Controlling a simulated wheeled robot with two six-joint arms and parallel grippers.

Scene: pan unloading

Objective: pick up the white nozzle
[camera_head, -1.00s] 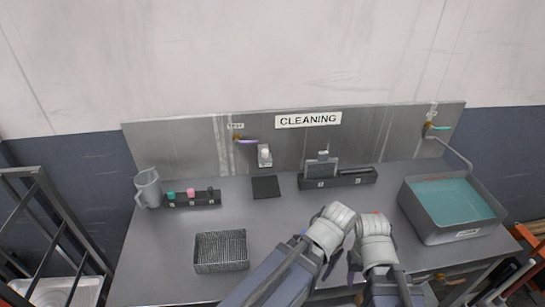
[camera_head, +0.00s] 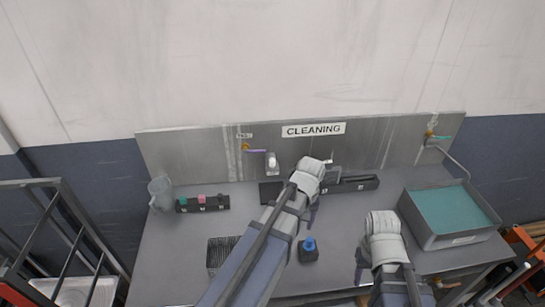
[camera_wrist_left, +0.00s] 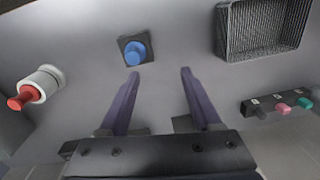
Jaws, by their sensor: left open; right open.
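I cannot pick out the white nozzle for certain.
A rack (camera_head: 203,204) with teal, pink and dark caps stands at the left beside a clear jug (camera_head: 160,193). A mesh basket (camera_wrist_left: 262,30) is partly hidden by my left arm. A long dark holder (camera_head: 358,184) is at the back. A water basin (camera_head: 452,212) stands at the right.

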